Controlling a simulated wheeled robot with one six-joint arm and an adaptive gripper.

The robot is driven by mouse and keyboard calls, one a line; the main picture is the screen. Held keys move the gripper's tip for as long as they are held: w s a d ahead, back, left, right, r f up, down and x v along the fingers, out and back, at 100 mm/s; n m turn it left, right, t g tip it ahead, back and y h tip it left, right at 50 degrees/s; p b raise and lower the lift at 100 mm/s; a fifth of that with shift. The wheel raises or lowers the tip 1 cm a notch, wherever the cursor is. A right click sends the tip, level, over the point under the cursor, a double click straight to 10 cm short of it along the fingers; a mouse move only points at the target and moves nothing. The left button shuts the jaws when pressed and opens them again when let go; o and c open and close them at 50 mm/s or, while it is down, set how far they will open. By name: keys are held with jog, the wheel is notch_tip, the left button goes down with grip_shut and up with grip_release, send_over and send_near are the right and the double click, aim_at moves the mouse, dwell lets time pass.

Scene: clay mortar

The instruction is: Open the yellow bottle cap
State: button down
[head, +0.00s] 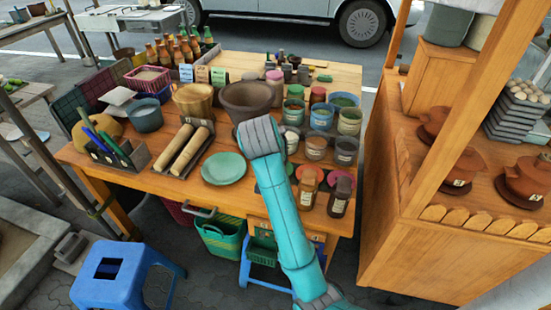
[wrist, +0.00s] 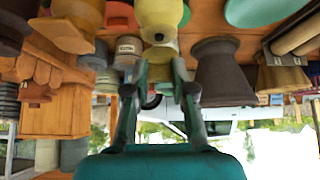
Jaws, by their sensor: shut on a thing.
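The yellow bottle (wrist: 160,18) is at the top middle of the wrist view, which looks upside down. Its yellow cap (wrist: 160,53) points down in that picture, toward my gripper (wrist: 155,68). My gripper's two dark fingers stand on either side of the cap and are shut on it.
Glass jars (head: 316,147) and two sauce bottles (head: 340,195) stand close on the right. A brown mortar (head: 246,98) is just behind, and a green plate (head: 223,168) lies on the left. A wooden cart (head: 440,240) stands farther right, and a blue stool (head: 112,265) at front left.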

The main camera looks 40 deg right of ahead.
jog(key=c, duration=1)
grip_release()
jog(key=shift+o, duration=0.2)
jog(key=shift+a+f, duration=0.1)
